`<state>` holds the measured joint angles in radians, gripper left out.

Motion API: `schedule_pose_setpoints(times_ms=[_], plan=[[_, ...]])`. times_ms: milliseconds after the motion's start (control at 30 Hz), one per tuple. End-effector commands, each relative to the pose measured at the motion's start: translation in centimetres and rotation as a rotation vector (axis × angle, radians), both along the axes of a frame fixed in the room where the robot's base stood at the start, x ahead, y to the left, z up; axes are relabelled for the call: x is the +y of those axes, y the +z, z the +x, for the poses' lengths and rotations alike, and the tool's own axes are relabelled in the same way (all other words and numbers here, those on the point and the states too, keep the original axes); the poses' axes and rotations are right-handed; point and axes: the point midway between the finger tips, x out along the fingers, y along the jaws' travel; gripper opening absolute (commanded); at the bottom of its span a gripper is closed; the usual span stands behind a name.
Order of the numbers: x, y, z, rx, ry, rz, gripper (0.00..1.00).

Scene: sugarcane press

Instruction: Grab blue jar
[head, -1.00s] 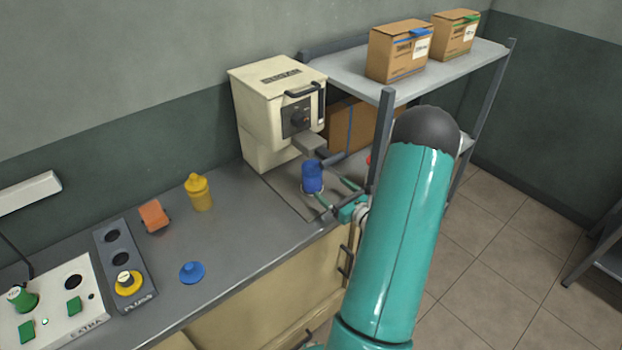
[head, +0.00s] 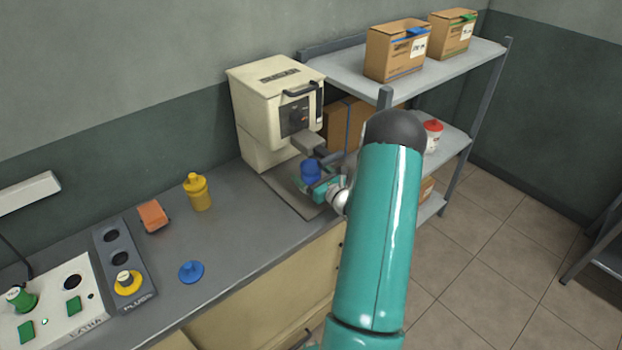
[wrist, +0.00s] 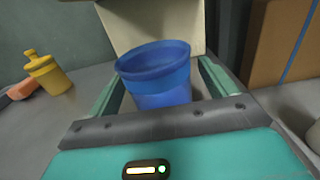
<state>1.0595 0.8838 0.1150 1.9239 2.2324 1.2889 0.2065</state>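The blue jar (head: 311,172) stands upright, with no lid on it, under the outlet of the cream press (head: 280,110). In the wrist view the open-topped jar (wrist: 157,75) sits between the two green fingers of my gripper (wrist: 160,85). The fingers are spread on either side of it, with a narrow gap showing on the right. In the head view my gripper (head: 318,184) is at the jar and partly hides its lower part.
A blue lid (head: 191,272), a yellow bottle (head: 198,192) and an orange object (head: 153,216) are on the counter to the left. Control panels (head: 125,268) lie further left. A metal shelf (head: 400,75) with boxes and a red-lidded white jar (head: 433,135) stands at the right.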

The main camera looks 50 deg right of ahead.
Motion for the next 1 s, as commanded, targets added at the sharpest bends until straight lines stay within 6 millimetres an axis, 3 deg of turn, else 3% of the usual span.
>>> schedule_pose_setpoints(times_ms=[33, 300, 1000], plan=[[0.0, 0.0, 0.0, 0.0, 0.0, 0.0, 0.77], [0.0, 0.1, 0.0, -0.002, 0.0, -0.001, 0.24], [0.0, 1.6, -0.5, 0.0, -0.002, 0.001, 0.22]])
